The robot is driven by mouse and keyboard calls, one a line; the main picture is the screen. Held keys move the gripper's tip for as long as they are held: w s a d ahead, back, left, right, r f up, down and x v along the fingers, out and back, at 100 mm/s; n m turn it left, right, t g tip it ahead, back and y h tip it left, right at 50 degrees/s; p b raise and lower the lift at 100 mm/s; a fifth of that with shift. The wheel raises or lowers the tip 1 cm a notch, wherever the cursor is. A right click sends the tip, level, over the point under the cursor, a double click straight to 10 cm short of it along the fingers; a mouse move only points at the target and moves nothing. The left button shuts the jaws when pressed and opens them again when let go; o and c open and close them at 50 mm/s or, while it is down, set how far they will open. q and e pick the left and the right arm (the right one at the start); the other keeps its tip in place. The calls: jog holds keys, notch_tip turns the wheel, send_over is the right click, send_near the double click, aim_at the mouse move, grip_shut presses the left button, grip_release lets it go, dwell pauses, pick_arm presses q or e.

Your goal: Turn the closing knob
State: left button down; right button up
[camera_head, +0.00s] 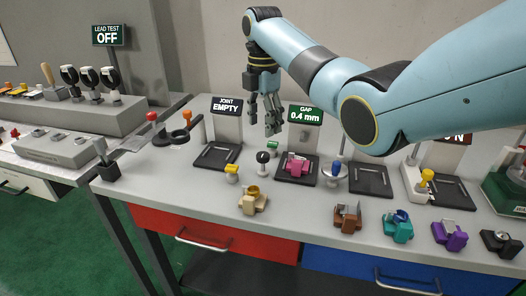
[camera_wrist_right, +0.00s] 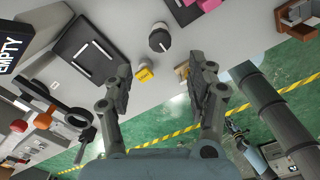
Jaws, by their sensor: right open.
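A black round knob on a pale base (camera_head: 263,158) stands on the bench just left of the black tray holding a magenta part (camera_head: 297,165). I take it for the closing knob; no label on it is readable. It also shows in the right wrist view as a dark cylinder (camera_wrist_right: 160,40). The sign behind the tray (camera_head: 305,115) reads GAP 0.4 mm. My right gripper (camera_head: 264,125) hangs above and behind the knob, open and empty. In the right wrist view its fingers (camera_wrist_right: 160,75) are spread wide, with the knob beyond them. My left gripper is not in view.
A yellow button (camera_head: 231,173) and a green button (camera_head: 271,147) stand near the knob. An empty black tray (camera_head: 217,156) is under the JOINT EMPTY sign (camera_head: 227,105). A red-topped lever (camera_head: 152,117) is further left. Several coloured parts line the front edge.

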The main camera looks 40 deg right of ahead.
aim_at(263, 154)
notch_tip(263, 154, down, 9)
jog(key=shift+f, duration=0.1)
dwell(0.3)
jog(key=c, duration=1.1)
jog(key=shift+c, duration=0.2)
